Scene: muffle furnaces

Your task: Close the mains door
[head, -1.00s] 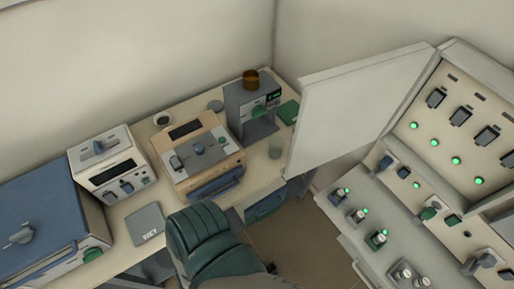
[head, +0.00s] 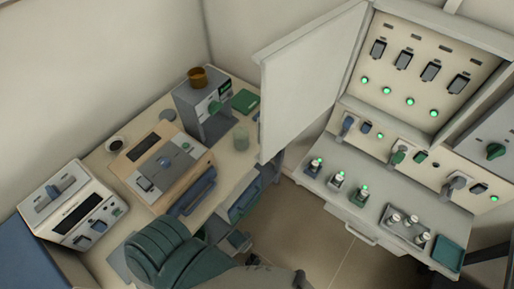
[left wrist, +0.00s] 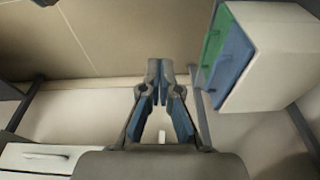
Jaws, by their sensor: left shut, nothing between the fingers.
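The mains door (head: 312,80) is a plain pale panel that stands wide open in the head view. It is hinged at the left side of the mains cabinet (head: 350,88), swung out toward the desk. The cabinet's inside shows a row of black switches (head: 404,60) with green lamps lit below. My left gripper (left wrist: 160,72) shows in the left wrist view, its fingertips together and empty, over the floor and away from the door. The door is not in the left wrist view. My right gripper is in neither view.
A shelf (head: 333,205) with several lit fittings juts out below the cabinet. The floor (head: 310,225) between is clear. Drawers (left wrist: 232,62) show in the left wrist view.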

